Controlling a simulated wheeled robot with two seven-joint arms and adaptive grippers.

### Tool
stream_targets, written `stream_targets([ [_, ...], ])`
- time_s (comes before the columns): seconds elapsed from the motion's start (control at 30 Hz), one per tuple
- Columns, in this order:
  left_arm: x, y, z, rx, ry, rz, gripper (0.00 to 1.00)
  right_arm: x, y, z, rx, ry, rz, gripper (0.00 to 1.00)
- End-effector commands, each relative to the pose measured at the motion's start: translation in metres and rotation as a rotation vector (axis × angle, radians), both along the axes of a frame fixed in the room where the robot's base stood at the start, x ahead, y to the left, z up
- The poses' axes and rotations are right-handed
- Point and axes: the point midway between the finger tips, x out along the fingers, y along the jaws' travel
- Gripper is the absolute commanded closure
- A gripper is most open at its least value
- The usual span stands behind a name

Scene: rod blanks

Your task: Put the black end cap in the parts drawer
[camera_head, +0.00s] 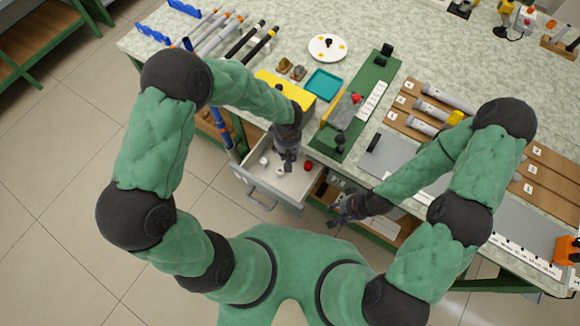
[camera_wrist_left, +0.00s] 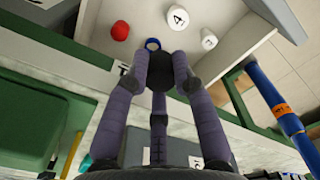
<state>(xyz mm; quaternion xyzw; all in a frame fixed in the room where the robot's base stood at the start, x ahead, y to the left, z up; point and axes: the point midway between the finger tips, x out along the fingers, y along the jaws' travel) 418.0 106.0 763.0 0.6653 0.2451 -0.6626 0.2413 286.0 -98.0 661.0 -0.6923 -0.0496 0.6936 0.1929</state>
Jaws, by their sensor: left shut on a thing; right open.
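The parts drawer (camera_head: 283,190) is pulled out from the bench in the head view; its pale wall also shows in the left wrist view (camera_wrist_left: 240,48). My left gripper (camera_head: 288,163) points down over the drawer. In the left wrist view, its fingers (camera_wrist_left: 160,68) are shut on the black end cap (camera_wrist_left: 163,59), a dark piece at the fingertips with a blue ring beside it. The cap cannot be told from the dark fingers in the head view. My right gripper (camera_head: 338,211) is open and empty, in front of the bench, right of the drawer.
The drawer holds a red cap (camera_head: 308,166) and white caps (camera_head: 280,170), one marked 4 (camera_wrist_left: 176,17). A yellow box (camera_head: 300,94) stands on the bench above the drawer. A green tool board (camera_head: 373,75) lies to its right. A blue post (camera_wrist_left: 268,95) stands beside the drawer.

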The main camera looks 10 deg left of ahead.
Motion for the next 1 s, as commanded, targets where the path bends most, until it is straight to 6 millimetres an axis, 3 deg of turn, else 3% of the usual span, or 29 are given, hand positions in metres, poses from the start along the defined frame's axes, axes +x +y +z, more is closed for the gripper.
stream_targets([
  [0.03, -0.006, -0.006, -0.019, 0.000, 0.003, 0.050, 0.86, 0.000, 0.000, -0.011, 0.000, 0.000, 0.000, 0.49],
  [0.2, -0.021, -0.022, -0.050, -0.006, 0.003, 0.207, 0.86, 0.000, 0.000, -0.023, 0.000, 0.000, 0.000, 0.49],
  [0.43, -0.029, -0.029, -0.072, -0.008, 0.006, 0.294, 0.86, 0.000, 0.000, -0.031, 0.000, -0.001, 0.000, 0.49],
  [0.7, -0.030, -0.029, -0.117, -0.008, 0.007, 0.299, 0.86, 0.000, 0.000, -0.049, 0.000, -0.001, 0.000, 0.49],
  [1.0, -0.030, -0.029, -0.139, -0.009, 0.007, 0.298, 0.86, 0.000, 0.000, -0.057, 0.000, -0.001, 0.000, 0.49],
])
